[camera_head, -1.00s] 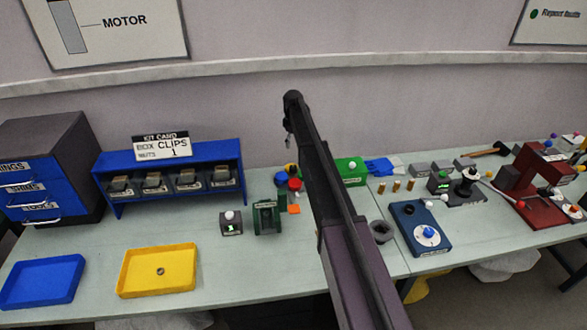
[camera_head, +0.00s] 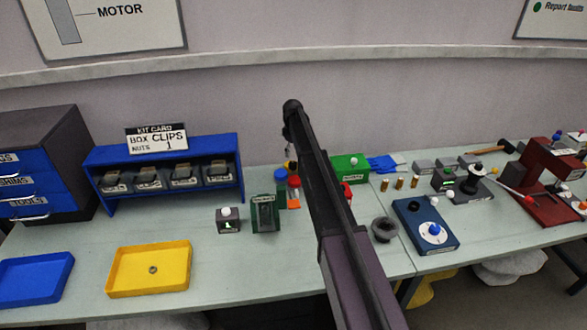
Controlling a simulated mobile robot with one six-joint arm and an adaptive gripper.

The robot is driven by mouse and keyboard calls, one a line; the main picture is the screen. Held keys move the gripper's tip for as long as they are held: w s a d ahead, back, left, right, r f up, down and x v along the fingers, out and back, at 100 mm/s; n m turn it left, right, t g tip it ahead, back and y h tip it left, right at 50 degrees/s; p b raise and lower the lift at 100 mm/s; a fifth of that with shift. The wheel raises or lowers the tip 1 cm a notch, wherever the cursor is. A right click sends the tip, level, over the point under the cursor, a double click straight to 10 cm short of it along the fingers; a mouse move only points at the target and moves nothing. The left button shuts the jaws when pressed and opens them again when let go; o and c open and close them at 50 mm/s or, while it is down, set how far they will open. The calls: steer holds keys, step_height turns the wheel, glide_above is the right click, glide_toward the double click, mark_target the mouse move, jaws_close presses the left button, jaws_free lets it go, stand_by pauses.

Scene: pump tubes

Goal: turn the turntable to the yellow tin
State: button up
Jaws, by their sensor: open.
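The turntable is mostly hidden behind my arm. Part of a cluster of small coloured tins shows just left of the arm: a blue tin (camera_head: 281,177), a red tin (camera_head: 294,184) and a bit of yellow, likely the yellow tin (camera_head: 292,166), at the back. A small orange patch (camera_head: 294,204) shows in front of them. My gripper (camera_head: 289,146) shows only as a small dark part below the arm's far end, above and behind the tins. Its fingers are mostly hidden; it is open, and I see nothing held in it.
A dark green stand (camera_head: 265,213) and a grey button box (camera_head: 228,220) stand left of the tins. A green box (camera_head: 350,168), a grey cup (camera_head: 385,229) and a blue dial device (camera_head: 426,227) are right of my arm. A yellow tray (camera_head: 148,268) lies at front left.

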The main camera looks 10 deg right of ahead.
mark_target(294, 163)
steer(key=shift+f+b, duration=3)
steer(key=shift+f, duration=0.3)
jaws_close()
steer(key=shift+d, duration=0.15)
